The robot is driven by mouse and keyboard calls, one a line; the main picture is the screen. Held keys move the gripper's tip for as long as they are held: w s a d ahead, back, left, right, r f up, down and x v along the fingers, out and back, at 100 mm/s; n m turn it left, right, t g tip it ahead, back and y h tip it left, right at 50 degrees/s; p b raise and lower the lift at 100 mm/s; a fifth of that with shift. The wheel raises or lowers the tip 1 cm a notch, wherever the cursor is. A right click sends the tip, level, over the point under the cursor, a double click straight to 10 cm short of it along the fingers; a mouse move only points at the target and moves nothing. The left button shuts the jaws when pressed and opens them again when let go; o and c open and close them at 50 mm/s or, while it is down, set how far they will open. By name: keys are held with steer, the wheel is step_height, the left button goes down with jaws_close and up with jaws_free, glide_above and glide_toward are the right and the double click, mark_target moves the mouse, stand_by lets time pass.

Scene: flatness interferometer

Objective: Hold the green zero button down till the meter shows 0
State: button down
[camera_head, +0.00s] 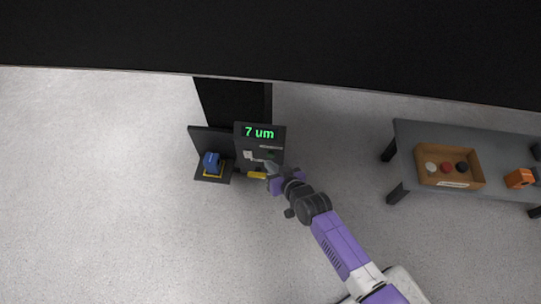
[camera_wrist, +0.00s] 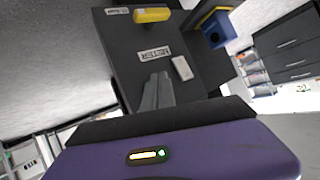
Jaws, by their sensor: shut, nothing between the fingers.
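The meter (camera_head: 260,132) shows "7 um" in green digits at the top of a dark upright panel (camera_head: 239,143). My gripper (camera_head: 267,165) is at the lower right part of the panel in the head view, with its fingers pointing at the face. In the wrist view the grey fingers (camera_wrist: 157,90) are together and empty, in front of the panel face. The green zero button cannot be made out clearly in either view; the fingers may cover it. I cannot tell whether the fingertips touch the panel.
A yellow bar (camera_head: 257,175) sticks out at the panel's lower edge. A blue block (camera_head: 211,161) sits on a dark stand to the left. On the right, a grey table (camera_head: 420,132) bears a brown tray (camera_head: 478,163) and an orange object (camera_head: 519,178). Floor between is clear.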

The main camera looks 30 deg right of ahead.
steer(key=shift+w+d, duration=0.1)
steer(key=shift+w, duration=0.05)
steer(key=shift+w+d+b, duration=0.15)
steer(key=shift+w+b, duration=0.05)
steer(key=shift+b, duration=0.25)
steer(key=shift+w+d+b, duration=0.25)
steer(key=shift+w+b, duration=0.1)
stand_by(2.0)
steer(key=shift+s+r, duration=0.1)
steer(key=shift+s, duration=0.1)
stand_by(1.2)
steer(key=shift+s+a+p, duration=0.5)
steer(key=shift+p, duration=0.3)
